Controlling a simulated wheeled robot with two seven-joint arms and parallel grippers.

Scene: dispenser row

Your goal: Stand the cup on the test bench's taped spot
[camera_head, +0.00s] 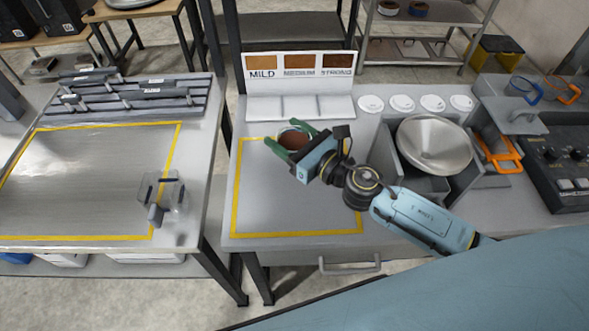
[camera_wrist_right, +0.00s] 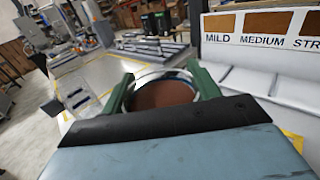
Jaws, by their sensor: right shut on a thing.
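The cup (camera_head: 294,140) is a round vessel with a pale rim and brown contents. My right gripper (camera_head: 291,137) is shut on it, with one green finger on each side. In the right wrist view the cup (camera_wrist_right: 161,94) sits between the two green fingers, looking upright; its base is hidden. It is over the far part of a yellow-taped area (camera_head: 290,235) on the middle bench; I cannot tell whether it touches the surface. A second, larger yellow-taped area (camera_head: 75,237) lies on the left bench. My left gripper is not in view.
A clear object with dark parts (camera_head: 167,197) stands by the left tape's right edge. Behind the cup is a MILD, MEDIUM, STRONG colour board (camera_head: 300,72). White lids (camera_head: 401,103) and a metal bowl (camera_head: 434,143) are to the right. The middle taped area's near part is bare.

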